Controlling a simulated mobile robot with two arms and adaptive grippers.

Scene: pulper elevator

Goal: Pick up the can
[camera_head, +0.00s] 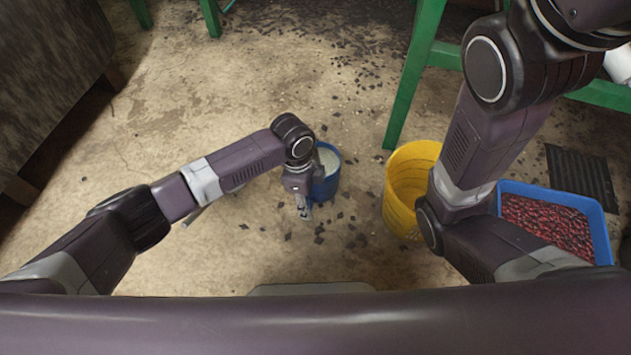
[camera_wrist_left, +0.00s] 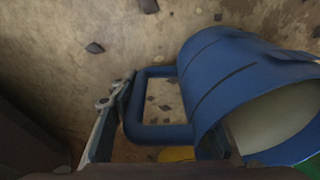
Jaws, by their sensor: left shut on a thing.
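The can (camera_head: 330,180) is blue with a side handle and a pale inside. It is by my left gripper in the head view, partly hidden by the wrist. In the left wrist view the can (camera_wrist_left: 225,85) fills the right side and looks tilted, with its open mouth to the lower right. Its squared blue handle (camera_wrist_left: 160,133) points left. My left gripper (camera_head: 304,208) is shut on the handle; its finger (camera_wrist_left: 104,125) shows at the handle's outer side. I cannot tell whether the can touches the floor. My right gripper is not in view.
A yellow bucket (camera_head: 398,205) stands right of the can. A blue crate (camera_head: 601,225) of red cherries is farther right, partly behind my right arm. A green frame (camera_head: 412,80) rises behind the bucket. Dark flakes lie on the floor, which is open left of the can.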

